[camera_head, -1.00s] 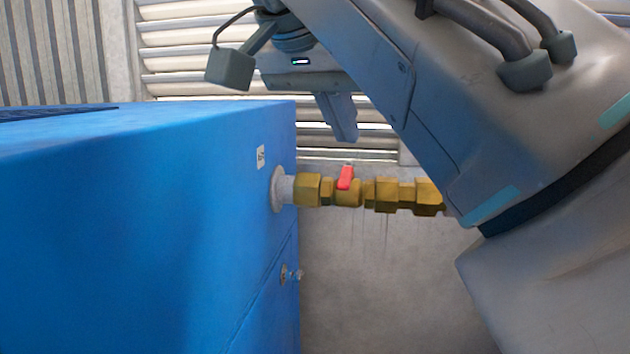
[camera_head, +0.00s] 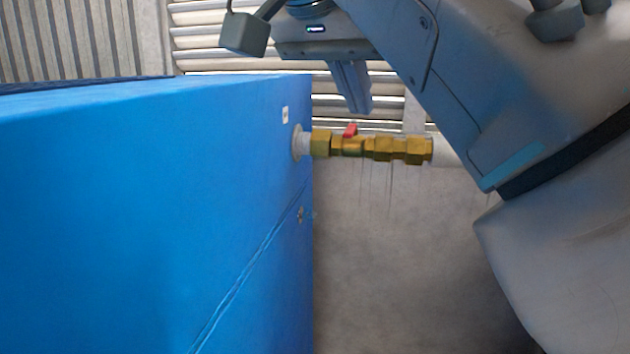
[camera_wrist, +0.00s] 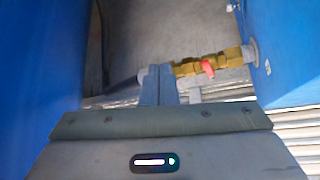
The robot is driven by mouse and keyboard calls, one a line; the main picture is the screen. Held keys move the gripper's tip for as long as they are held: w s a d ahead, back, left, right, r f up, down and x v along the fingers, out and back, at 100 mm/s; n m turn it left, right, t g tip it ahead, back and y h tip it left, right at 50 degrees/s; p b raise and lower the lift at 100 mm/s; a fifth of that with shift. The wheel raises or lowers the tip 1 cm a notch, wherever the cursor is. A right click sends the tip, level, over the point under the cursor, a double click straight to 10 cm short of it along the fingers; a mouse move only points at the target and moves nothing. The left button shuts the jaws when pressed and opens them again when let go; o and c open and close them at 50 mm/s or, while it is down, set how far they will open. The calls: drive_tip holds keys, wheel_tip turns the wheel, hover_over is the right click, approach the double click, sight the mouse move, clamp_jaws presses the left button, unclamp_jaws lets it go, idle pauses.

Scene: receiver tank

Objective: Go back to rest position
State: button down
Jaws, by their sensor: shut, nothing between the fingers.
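My gripper (camera_head: 357,110) hangs above the brass pipe fitting (camera_head: 384,149) in the head view, with its fingers together and nothing between them. It also shows in the wrist view (camera_wrist: 158,72), where the fingers overlap the picture of the brass fitting (camera_wrist: 232,57). The fitting carries a small red valve handle (camera_head: 351,130) and comes out of the side of the blue tank (camera_head: 150,200). The red handle also shows in the wrist view (camera_wrist: 208,68). I see a gap between fingers and fitting in the head view.
A pale pipe (camera_head: 453,151) continues right from the fitting, partly behind my arm. A concrete wall (camera_head: 400,260) and slatted louvres (camera_head: 215,42) stand behind. A small fitting (camera_head: 301,215) sits lower on the tank. Blue surfaces flank both sides of the wrist view.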

drive_tip(key=w+d+f+n+g+y+b, duration=0.1)
drive_tip(key=d+f+n+b, duration=0.15)
drive_tip(key=f, duration=0.95)
drive_tip(key=w+d+f+n+g+b, duration=0.1)
drive_tip(key=d+f+n, duration=0.2)
drive_tip(key=f, duration=0.9)
drive_tip(key=s+d+f+y+b, duration=0.1)
drive_tip(key=s+f, duration=0.1)
drive_tip(key=f, duration=0.6)
drive_tip(key=s+d+f+n+y+b, duration=0.1)
drive_tip(key=s+d+f, duration=0.1)
drive_tip(key=f, duration=0.6)
drive_tip(key=s+d+f+y+b, duration=0.1)
drive_tip(key=s+d+f, duration=0.1)
drive_tip(key=f, duration=0.6)
drive_tip(key=shift+s+d+g, duration=0.15)
drive_tip(key=shift+s+g, duration=0.15)
drive_tip(key=shift+s, duration=0.6)
drive_tip(key=shift+n, duration=0.25)
